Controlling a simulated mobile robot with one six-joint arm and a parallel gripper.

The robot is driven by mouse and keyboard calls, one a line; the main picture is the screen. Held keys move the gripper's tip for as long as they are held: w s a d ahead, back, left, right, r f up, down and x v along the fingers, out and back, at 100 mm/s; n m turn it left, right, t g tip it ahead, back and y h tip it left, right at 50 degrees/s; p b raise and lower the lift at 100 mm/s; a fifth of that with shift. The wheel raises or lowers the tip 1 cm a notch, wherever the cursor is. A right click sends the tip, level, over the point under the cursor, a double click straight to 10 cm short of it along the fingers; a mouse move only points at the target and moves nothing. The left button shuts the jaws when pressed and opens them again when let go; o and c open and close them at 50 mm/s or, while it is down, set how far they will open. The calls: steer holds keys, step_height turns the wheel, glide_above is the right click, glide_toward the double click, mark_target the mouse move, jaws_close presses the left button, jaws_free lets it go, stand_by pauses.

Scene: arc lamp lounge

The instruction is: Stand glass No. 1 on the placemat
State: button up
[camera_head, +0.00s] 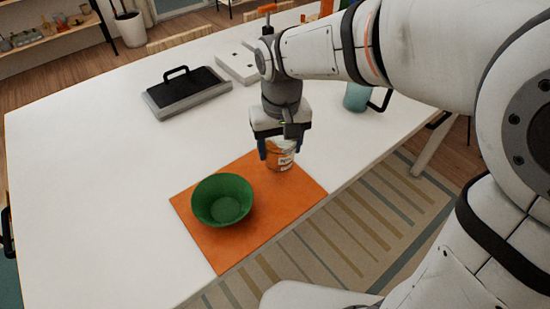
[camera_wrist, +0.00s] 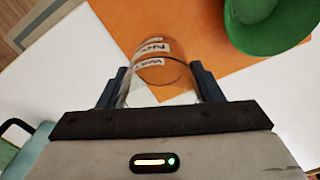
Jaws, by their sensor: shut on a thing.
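Glass No. 1 (camera_head: 281,158) is a clear tumbler with a white printed label, and the orange mat shows through it. My gripper (camera_head: 280,154) is shut on the glass from above. In the wrist view the glass (camera_wrist: 160,66) sits between the two dark fingers of my gripper (camera_wrist: 162,84), and part of a label reading "No" shows. The orange placemat (camera_head: 240,250) lies flat near the table's front edge. The glass is at the mat's far right part, upright in the head view. I cannot tell whether its base touches the mat.
A green bowl (camera_head: 222,199) stands on the placemat, left of the glass; it also shows in the wrist view (camera_wrist: 265,25). A black and grey press or grill (camera_head: 187,92), a white board (camera_head: 238,64) and a teal mug (camera_head: 356,97) stand farther back. The white table (camera_head: 90,170) is clear at left.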

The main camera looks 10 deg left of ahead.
mark_target(280, 159)
steer(key=shift+f, duration=2.05)
steer(key=shift+f, duration=0.1)
steer(key=o, duration=1.1)
step_height(280, 159, up, 12)
steer(key=s+d+f+m+t, duration=0.1)
steer(key=s+d+f+m, duration=0.1)
steer(key=d, duration=0.9)
steer(key=s+d+f+m+t, duration=0.1)
steer(key=s+d+f+m, duration=0.2)
steer(key=d, duration=0.9)
steer(key=shift+s+d+f+t, duration=0.15)
steer(key=shift+s+f+t, duration=0.15)
steer(key=shift+s+f, duration=0.6)
steer(key=shift+s+r, duration=0.25)
steer(key=shift+r, duration=0.05)
